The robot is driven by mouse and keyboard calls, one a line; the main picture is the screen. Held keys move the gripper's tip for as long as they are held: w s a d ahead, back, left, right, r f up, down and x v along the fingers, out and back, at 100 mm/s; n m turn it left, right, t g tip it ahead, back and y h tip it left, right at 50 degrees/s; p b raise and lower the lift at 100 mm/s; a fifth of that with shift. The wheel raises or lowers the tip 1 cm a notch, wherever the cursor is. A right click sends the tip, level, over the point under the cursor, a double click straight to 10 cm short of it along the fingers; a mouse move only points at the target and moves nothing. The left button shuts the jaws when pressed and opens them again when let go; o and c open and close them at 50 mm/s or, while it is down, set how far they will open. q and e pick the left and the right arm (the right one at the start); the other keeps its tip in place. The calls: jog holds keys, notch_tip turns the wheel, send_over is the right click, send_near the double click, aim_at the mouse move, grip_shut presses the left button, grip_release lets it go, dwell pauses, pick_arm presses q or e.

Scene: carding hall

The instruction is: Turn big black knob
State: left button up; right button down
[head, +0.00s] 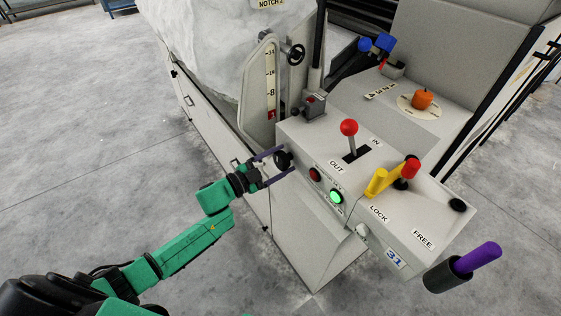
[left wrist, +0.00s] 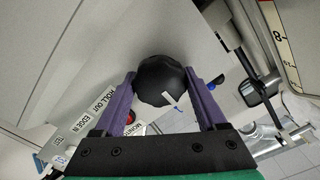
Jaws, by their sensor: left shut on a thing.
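The big black knob (head: 284,160) sits on the left side face of the grey control box. My left gripper (head: 277,163) reaches it from the left, with a purple finger on each side. In the left wrist view the black knob (left wrist: 160,78) sits between the two purple fingers, and my left gripper (left wrist: 166,92) is shut on it. A white pointer mark shows on the knob's lower right part there. The knob's scale, if any, cannot be read. My right gripper is not in view.
Beside the knob are a red button (head: 315,174) and a lit green button (head: 336,196). The box top carries a red-ball lever (head: 349,128) and a yellow lever (head: 377,182). A purple handle (head: 478,258) juts out at lower right. Open floor lies left.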

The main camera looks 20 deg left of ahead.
pick_arm(q)
jog(key=o, duration=1.3)
jog(key=v, duration=1.4)
jog(key=shift+s+a, duration=0.15)
jog(key=shift+s, duration=0.15)
